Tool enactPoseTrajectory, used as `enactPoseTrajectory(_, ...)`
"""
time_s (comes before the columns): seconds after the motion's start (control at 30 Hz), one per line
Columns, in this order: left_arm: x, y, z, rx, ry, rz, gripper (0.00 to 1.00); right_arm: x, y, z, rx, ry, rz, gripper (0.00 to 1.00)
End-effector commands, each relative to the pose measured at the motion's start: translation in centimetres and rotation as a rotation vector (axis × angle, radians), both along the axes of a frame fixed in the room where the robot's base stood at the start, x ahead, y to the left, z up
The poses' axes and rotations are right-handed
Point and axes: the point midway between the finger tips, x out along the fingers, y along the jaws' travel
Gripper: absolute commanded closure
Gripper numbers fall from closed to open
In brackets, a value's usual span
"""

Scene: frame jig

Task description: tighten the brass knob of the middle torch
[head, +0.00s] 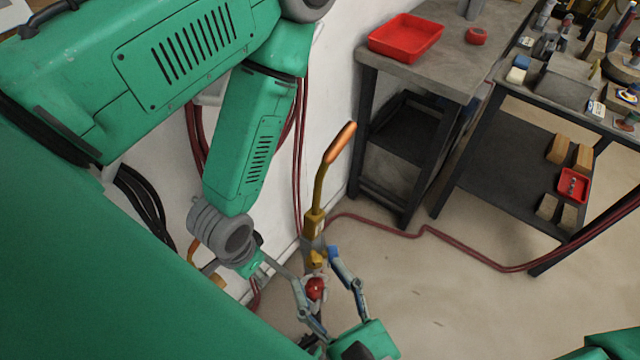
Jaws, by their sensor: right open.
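A torch (319,190) with a copper-orange tip and bent brass neck stands upright near the wall, low in the head view. A brass-coloured piece, which looks like its knob (317,258), sits below the neck, and a round red knob (316,289) sits lower. My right gripper (322,272) comes from below, its fingers apart on either side of the torch's lower part. I cannot tell whether they touch it. My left gripper (268,266) is just left of the torch; its fingertips are hard to make out against the other gripper.
A grey bench (390,66) with a red tray (406,37) stands at the back. A second bench (570,100) at right holds tools, with wooden blocks (558,149) on its lower shelf. A red hose (430,232) crosses the floor.

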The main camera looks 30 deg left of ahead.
Motion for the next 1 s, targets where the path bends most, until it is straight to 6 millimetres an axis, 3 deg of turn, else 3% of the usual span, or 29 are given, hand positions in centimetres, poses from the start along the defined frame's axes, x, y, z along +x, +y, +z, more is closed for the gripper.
enactPoseTrajectory(0.17,-0.2,0.0,0.0,0.000,-0.001,0.000,0.59,-0.7,-1.2,-0.1,-0.002,0.002,0.001,0.59)
enactPoseTrajectory(0.6,-0.2,0.0,0.1,0.000,-0.002,0.000,0.59,-4.7,-8.8,-0.2,-0.005,0.004,-0.001,0.59)
enactPoseTrajectory(0.8,-0.2,0.0,0.0,0.000,-0.001,0.000,0.59,-5.5,-10.2,-0.1,-0.002,0.002,0.000,0.59)
enactPoseTrajectory(1.0,-0.2,0.0,0.0,0.000,-0.001,0.000,0.59,-5.6,-10.3,-0.1,-0.002,0.002,0.000,0.59)
